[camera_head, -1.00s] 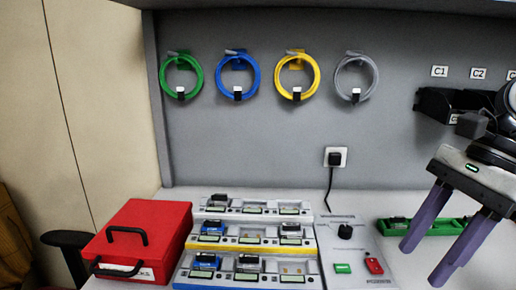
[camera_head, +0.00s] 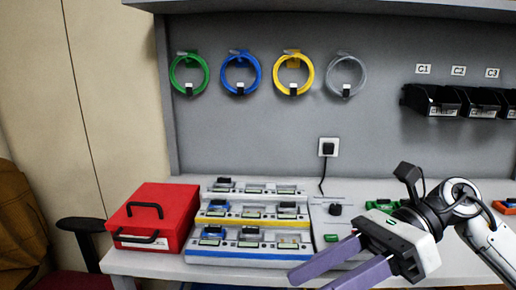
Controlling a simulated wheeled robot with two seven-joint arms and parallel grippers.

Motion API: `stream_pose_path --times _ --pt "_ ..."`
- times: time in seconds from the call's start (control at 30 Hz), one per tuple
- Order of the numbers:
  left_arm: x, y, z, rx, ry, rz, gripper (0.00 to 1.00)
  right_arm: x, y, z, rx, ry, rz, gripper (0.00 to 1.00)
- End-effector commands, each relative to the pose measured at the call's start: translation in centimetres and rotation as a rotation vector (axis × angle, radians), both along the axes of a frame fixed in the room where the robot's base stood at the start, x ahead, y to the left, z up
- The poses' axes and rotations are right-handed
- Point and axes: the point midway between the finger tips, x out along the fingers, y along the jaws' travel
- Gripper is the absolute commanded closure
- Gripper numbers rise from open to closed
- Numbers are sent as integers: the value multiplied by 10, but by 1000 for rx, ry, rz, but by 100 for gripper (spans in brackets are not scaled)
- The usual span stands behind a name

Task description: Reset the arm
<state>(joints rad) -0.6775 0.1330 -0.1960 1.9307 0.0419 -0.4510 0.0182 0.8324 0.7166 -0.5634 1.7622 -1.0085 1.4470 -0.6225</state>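My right gripper (camera_head: 322,268) is at the lower right, in front of the bench's front edge area. Its two purple fingers point left and stand apart with nothing between them. It covers part of the grey panel and the green tray behind it. My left gripper is not in view.
A tiered pump rack (camera_head: 253,235) stands mid-bench, with a red case (camera_head: 152,215) to its left. A grey panel with a black knob (camera_head: 335,210) is right of it. Coiled hoses (camera_head: 293,75) and black bins (camera_head: 432,100) hang on the wall.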

Motion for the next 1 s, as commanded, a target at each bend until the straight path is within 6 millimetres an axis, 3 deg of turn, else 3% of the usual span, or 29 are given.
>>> stream_pose_path --times 0.1,0.17,0.27,0.37,0.47,0.57,0.67,0.8,0.83,0.9,1.0 --pt "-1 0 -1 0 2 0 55 -1 37 7 276 283 -108 57" --pt "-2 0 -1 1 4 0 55 8 46 12 427 459 -189 57" --pt "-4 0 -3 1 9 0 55 34 45 10 657 779 -346 57" --pt "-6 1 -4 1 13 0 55 66 27 -18 863 1121 -529 57" --pt "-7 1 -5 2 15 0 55 89 -1 -77 1044 1479 -735 57" --pt "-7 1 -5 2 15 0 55 92 -30 -148 1185 1797 -934 57" --pt "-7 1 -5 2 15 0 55 76 -52 -219 1287 2065 -1118 57" --pt "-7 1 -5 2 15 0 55 27 -73 -313 1396 2395 -1375 57" --pt "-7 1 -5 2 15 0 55 14 -76 -330 -1385 -2408 1397 57" --pt "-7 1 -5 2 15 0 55 -18 -81 -365 -1273 -2275 1355 57" --pt "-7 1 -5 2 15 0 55 -60 -84 -402 -1152 -2125 1306 57"
